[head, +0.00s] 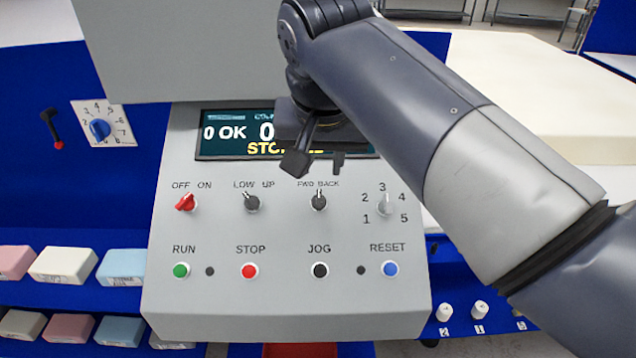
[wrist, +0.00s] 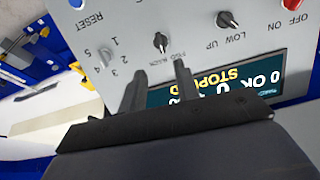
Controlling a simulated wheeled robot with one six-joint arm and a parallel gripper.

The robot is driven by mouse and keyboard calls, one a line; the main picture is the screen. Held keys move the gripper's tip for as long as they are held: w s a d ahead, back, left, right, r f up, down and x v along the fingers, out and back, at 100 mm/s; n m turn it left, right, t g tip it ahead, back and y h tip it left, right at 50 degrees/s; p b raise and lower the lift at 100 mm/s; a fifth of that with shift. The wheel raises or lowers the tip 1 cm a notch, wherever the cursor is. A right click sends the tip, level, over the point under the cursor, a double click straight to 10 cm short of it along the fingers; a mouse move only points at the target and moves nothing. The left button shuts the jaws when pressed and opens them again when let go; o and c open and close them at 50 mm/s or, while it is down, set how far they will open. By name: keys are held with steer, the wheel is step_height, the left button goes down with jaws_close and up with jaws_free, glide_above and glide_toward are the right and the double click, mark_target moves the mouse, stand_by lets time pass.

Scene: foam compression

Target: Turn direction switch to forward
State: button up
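The direction switch (head: 318,201) is a dark knob with a light pointer under the FWD BACK label on the grey control panel (head: 290,302). Its pointer looks roughly upward; I cannot tell exactly which side it favours. In the wrist view the switch (wrist: 160,43) shows upside down, just beyond the fingertips. My gripper (head: 317,165) hangs in front of the display, above the switch in the picture. In the wrist view my gripper (wrist: 156,80) has its two fingers apart with nothing between them. It appears not to touch the switch.
The display (head: 225,143) shows yellow STOPPED text, partly hidden by my gripper. Nearby are the red OFF/ON switch (head: 186,202), LOW/UP knob (head: 252,202) and numbered dial (head: 384,204). Below are the RUN (head: 181,270), STOP (head: 249,270), JOG (head: 320,270) and RESET (head: 390,269) buttons.

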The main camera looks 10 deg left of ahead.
mark_target(319, 198)
steer(key=x, duration=1)
steer(key=shift+w+a+f, duration=0.1)
steer(key=shift+w+f, duration=0.05)
steer(key=shift+f, duration=0.1)
steer(key=c, duration=0.7)
